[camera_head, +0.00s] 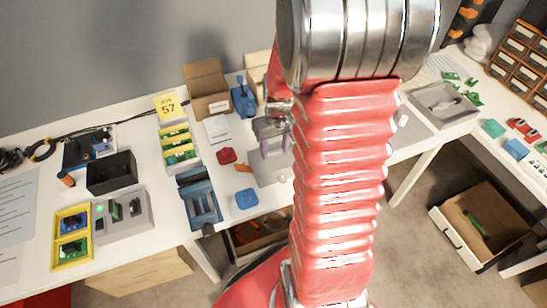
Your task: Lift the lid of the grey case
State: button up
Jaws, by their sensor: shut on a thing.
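A flat light grey case (266,172) lies on the white table, just left of my red arm. My gripper (276,147) is over its back part, with its two purple-grey fingers pointing down. The gripper is shut on what looks like the lid of the grey case. The fingers and my arm hide part of the case, including its right side. I cannot tell how far the lid is raised.
A red piece (227,156), an orange piece (243,167) and a blue piece (246,198) lie close to the case. An open blue case (200,203) stands left, and a cardboard box (207,92) behind. A grey tray (437,110) is on the right.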

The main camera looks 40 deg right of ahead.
aim_at(275, 152)
notch_tip(275, 152, up, 10)
dwell(0.8)
dwell(0.4)
